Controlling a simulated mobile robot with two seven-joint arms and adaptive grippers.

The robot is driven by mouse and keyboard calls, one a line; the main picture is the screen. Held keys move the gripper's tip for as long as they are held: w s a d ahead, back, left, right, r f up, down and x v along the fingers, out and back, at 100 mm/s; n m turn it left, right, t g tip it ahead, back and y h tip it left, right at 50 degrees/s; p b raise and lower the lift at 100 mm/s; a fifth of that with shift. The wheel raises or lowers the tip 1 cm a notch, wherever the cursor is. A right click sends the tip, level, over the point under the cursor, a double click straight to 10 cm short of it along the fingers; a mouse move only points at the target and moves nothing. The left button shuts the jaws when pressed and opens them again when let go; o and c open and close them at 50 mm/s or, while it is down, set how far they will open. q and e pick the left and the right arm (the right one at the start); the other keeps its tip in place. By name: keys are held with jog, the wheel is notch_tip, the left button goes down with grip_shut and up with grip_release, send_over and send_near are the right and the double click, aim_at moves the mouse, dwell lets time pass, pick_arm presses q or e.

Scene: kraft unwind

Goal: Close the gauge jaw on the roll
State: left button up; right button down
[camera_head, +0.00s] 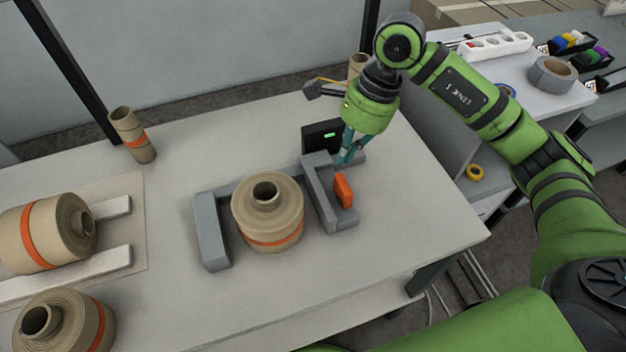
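A kraft paper roll (284,222) with an orange band stands upright between the two jaws of a grey gauge. The fixed-looking left jaw (211,238) is beside the roll's left side; I cannot tell whether they touch. The right jaw (321,200) carries an orange tab (343,190), and a narrow gap shows between this jaw and the roll near the front. My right gripper (347,155) points down with its teal fingers at the back end of the right jaw, behind the orange tab. Whether it is open or touching the jaw is unclear. My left gripper is out of view.
A black display (320,136) with a green light stands behind the gauge. The front right of the table (420,215) is clear.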

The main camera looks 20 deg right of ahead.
aim_at(318, 195)
jog(key=p+x, duration=0.1)
jog(key=x, duration=0.1)
jog(key=p+x, duration=0.1)
jog(key=x, duration=0.2)
jog(key=p+x, duration=0.1)
jog(key=x, duration=0.2)
jog(key=shift+s+a+f, duration=0.1)
jog(key=shift+a, duration=0.25)
jog(key=shift+a+p, duration=0.75)
jog(key=shift+a, duration=1.1)
